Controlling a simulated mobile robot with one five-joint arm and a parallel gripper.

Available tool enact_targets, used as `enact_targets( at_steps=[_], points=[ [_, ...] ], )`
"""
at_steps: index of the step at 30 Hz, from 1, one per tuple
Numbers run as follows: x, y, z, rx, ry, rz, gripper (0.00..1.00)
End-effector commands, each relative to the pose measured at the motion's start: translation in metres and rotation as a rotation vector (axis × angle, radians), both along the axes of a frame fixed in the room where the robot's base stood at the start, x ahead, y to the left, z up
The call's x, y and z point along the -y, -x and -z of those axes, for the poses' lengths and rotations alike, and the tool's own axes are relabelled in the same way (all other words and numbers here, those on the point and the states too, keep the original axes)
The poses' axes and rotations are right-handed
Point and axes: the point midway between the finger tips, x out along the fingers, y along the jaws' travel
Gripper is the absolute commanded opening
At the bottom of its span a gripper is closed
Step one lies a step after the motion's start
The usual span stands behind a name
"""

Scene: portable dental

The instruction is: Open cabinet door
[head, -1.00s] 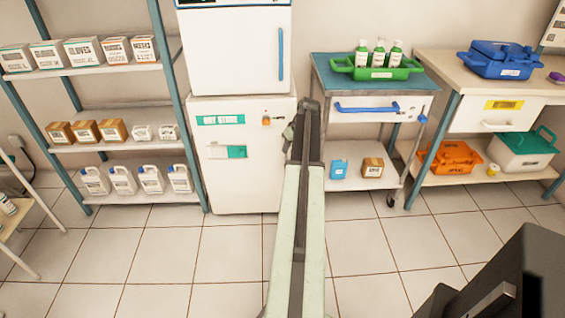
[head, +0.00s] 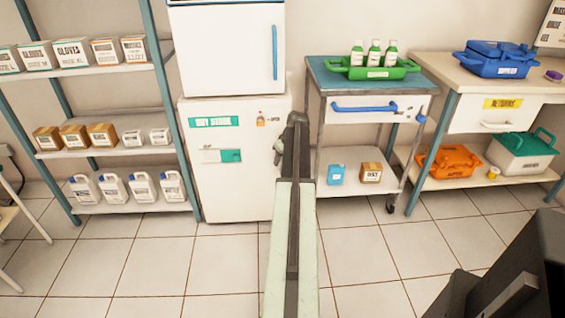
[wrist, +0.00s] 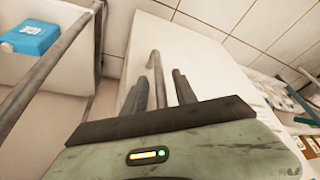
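The white cabinet (head: 235,185) with the "DRY STORE" label stands on the floor at centre left in the head view. Its door looks shut. A green and white latch plate (head: 222,156) is on its front. My arm reaches to its right edge and covers part of it. In the wrist view my gripper (wrist: 160,85) has its two dark fingers apart against the white front. A grey bar handle (wrist: 155,65) shows between the fingers. I cannot tell whether either finger touches it.
A white upper unit (head: 225,50) with a blue handle sits above the cabinet. A shelf rack (head: 110,150) stands close on the left. A steel cart (head: 350,155) stands close on the right, with a blue box (wrist: 30,38) on its lower shelf. The tiled floor in front is clear.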

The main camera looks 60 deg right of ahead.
Motion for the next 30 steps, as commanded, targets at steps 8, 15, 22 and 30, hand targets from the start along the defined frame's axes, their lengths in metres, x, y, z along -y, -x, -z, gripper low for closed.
enact_targets(
  at_steps=[8,15,22,30],
  points=[
    [0.0003,0.0006,-0.0003,0.000,0.000,0.001,0.00],
    [0.0005,0.0010,-0.0002,0.000,0.000,0.001,0.00],
    [0.0007,0.0014,-0.0002,0.000,0.000,0.001,0.00],
    [0.0009,0.0017,-0.0002,-0.001,-0.001,0.002,0.00]
  ],
)
